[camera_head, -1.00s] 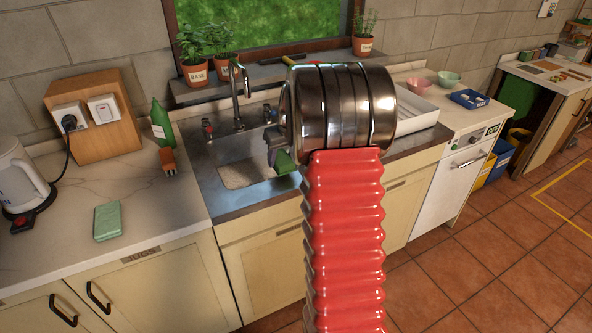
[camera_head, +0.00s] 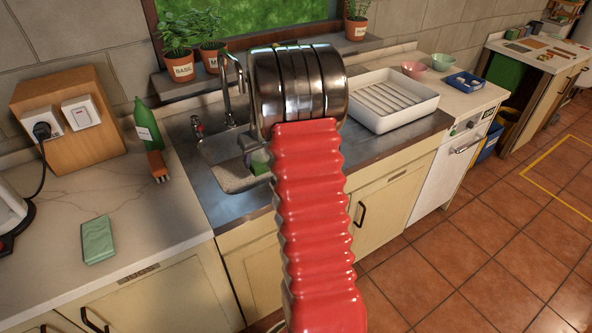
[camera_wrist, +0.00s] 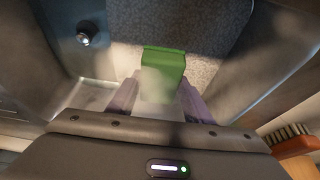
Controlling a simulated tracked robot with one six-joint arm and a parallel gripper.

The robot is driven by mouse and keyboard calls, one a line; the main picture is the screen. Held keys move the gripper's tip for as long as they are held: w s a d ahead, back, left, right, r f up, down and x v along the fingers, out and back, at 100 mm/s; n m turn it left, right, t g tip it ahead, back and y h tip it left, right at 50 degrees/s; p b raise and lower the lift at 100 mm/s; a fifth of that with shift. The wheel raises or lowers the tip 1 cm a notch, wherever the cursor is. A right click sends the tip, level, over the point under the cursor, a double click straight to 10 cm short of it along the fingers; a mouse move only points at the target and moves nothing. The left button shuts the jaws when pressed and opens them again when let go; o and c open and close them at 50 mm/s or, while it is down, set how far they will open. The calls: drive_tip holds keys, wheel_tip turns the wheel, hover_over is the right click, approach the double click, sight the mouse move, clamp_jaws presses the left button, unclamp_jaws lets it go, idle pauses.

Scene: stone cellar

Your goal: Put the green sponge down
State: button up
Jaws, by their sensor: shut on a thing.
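The green sponge (camera_wrist: 164,62) stands between the fingers of my gripper (camera_wrist: 157,97) in the wrist view. The gripper is shut on it. Sponge and fingers are over or inside the metal sink basin, with its speckled floor beyond the sponge. I cannot tell whether the sponge touches that floor. In the head view only a small part of the sponge (camera_head: 259,162) shows at the sink (camera_head: 236,181). My arm hides most of the gripper and the right side of the basin there.
A tap (camera_head: 232,88) rises behind the basin. A white drying rack (camera_head: 391,101) stands to its right. Left are a green bottle (camera_head: 148,130), a brush (camera_head: 158,165) and a folded green cloth (camera_head: 97,240). Potted herbs stand on the sill. The left counter has clear room.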

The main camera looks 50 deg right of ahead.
drive_tip(key=shift+s+d, duration=0.2)
drive_tip(key=shift+f, duration=0.2)
drive_tip(key=shift+s+d+f, duration=0.1)
drive_tip(key=shift+f, duration=2.8)
drive_tip(key=shift+f, duration=1.85)
drive_tip(key=shift+f, duration=0.1)
drive_tip(key=o, duration=1.1)
